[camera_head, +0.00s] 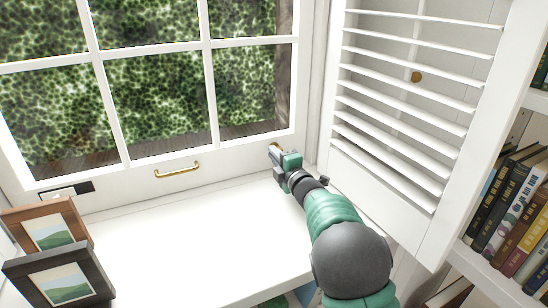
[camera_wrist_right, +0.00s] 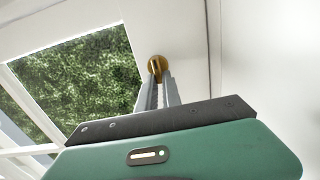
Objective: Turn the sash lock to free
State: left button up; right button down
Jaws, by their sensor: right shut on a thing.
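The brass sash lock (camera_wrist_right: 155,65) sits on the white window frame's lower right area. Which way the lock is turned cannot be told. My left gripper is not in view.
A brass pull handle (camera_head: 177,170) is on the window's bottom rail. Two picture frames (camera_head: 55,255) stand at the left of the white sill (camera_head: 190,235). A louvred shutter (camera_head: 400,110) stands close to the right of my arm. Books (camera_head: 510,210) fill a shelf farther right. The middle sill is clear.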

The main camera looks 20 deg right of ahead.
jog(key=shift+f, duration=0.2)
dwell(0.3)
jog(key=c, duration=1.5)
grip_release()
jog(key=shift+d, duration=0.1)
jog(key=shift+s+r, duration=0.1)
jog(key=shift+s, duration=0.05)
jog(key=shift+s, duration=0.4)
jog(key=s+p, duration=0.4)
jog(key=s, duration=1.1)
jog(key=shift+s+d, duration=0.1)
jog(key=shift+s, duration=0.2)
jog(key=shift+p, duration=0.3)
